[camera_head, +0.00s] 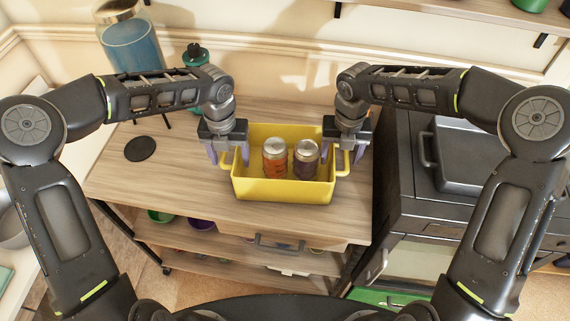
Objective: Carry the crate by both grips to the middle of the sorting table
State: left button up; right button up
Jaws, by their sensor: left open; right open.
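The yellow crate (283,190) stands upright on the wooden sorting table (185,190), toward the table's right part. Two jars with silver lids stand inside it, one orange (275,162) and one dark purple (305,164). My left gripper (228,155) is open at the crate's left grip, with its fingers pointing down. My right gripper (344,156) is open at the crate's right grip (343,171), also pointing down. The fingers partly hide both grips. I cannot tell whether the fingers touch them.
A dark round disc (140,148) lies at the table's left. A blue-filled jar (133,45) and a teal bottle (196,57) are at the back. A dark cabinet (415,190) with a black case (460,160) adjoins the table's right side.

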pick_arm(q)
grip_shut()
pick_arm(e)
grip_shut()
dwell(0.4)
pick_arm(q)
jog(key=shift+w+r, duration=0.1)
jog(key=shift+r, duration=0.05)
pick_arm(e)
jog(key=shift+r, duration=0.1)
